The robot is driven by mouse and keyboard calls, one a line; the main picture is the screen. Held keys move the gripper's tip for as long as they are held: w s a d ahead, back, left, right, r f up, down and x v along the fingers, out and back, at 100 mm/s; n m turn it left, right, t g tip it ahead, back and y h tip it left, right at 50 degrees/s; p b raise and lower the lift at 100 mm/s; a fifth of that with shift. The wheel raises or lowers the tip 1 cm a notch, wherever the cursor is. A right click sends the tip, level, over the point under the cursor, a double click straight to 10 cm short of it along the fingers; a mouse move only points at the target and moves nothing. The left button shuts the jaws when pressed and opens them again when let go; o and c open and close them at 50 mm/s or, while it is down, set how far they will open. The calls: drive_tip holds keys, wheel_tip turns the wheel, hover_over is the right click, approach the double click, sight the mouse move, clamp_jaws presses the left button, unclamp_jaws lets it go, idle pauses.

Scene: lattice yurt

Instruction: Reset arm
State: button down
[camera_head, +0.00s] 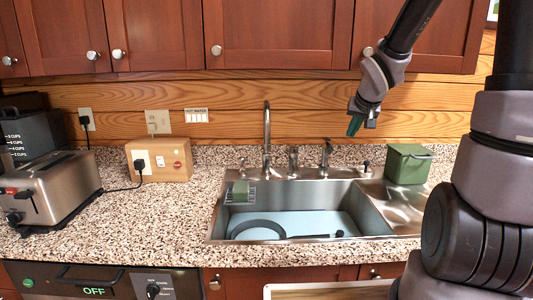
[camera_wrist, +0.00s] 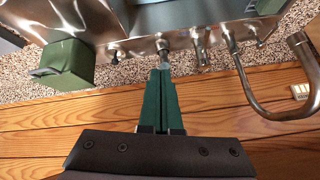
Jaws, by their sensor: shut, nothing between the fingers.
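My gripper (camera_head: 354,125) hangs in the air above the back right of the sink, in front of the wooden wall. Its green fingers are together and hold nothing. In the wrist view my gripper (camera_wrist: 161,75) points toward the faucet fittings at the sink's back edge, with its fingers side by side. My arm comes down from the upper right of the head view.
The steel sink (camera_head: 215,222) holds a dark ring-shaped item. A green box (camera_head: 407,165) stands right of it. The faucet (camera_head: 267,135) rises behind. Cabinets (camera_head: 275,32) hang above.

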drive_tip(key=s+a+r, duration=0.1)
drive_tip(key=s+r, duration=0.3)
drive_tip(key=s, duration=0.3)
drive_tip(key=s+r+y, duration=0.1)
drive_tip(key=s+r, duration=0.3)
drive_tip(key=s, duration=0.4)
drive_tip(key=s+a+r+m+y, duration=0.1)
drive_tip(key=s+r, duration=0.3)
drive_tip(key=s, duration=0.4)
drive_tip(key=shift+s+a+r+g, duration=0.15)
drive_tip(key=shift+a+r+g, duration=0.2)
drive_tip(key=shift+r+g, duration=0.05)
